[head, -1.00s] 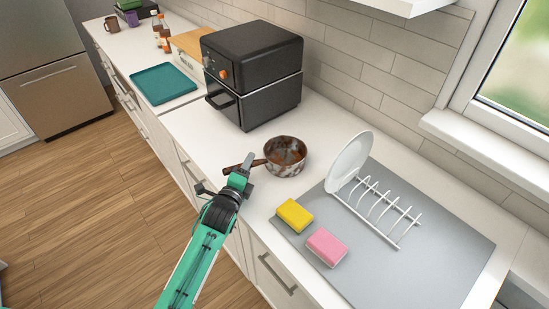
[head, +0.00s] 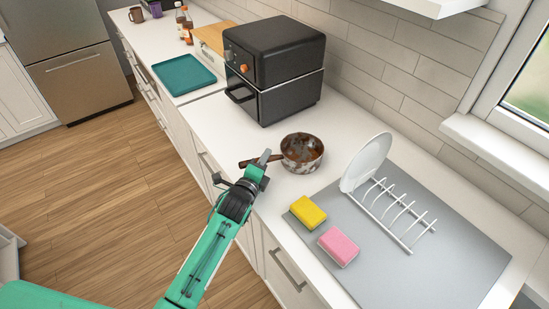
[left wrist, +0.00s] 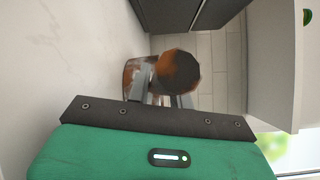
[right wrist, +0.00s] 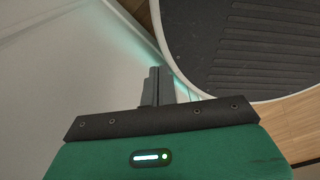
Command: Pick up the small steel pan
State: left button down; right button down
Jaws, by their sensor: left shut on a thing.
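The small steel pan (head: 303,151), stained rusty brown, is upright at the counter's front, right of the black air fryer. My left gripper (head: 262,159) is shut on the handle. I cannot tell whether the pan's base touches the counter. In the left wrist view the brown, mottled pan (left wrist: 133,75) shows just beyond the fingers, which are partly hidden. My right gripper (right wrist: 157,86) shows in the right wrist view with its fingers together and nothing between them, away from the pan.
The black air fryer (head: 275,75) stands behind the pan. A yellow sponge (head: 307,212) and a pink sponge (head: 338,246) lie to the right on a grey mat (head: 440,260), by a white rack (head: 400,215) holding a plate (head: 367,160). A teal tray (head: 184,76) lies farther left.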

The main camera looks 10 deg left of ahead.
pick_arm(q)
notch_tip(320, 180, up, 30)
jog(key=p, duration=0.7)
dwell(0.6)
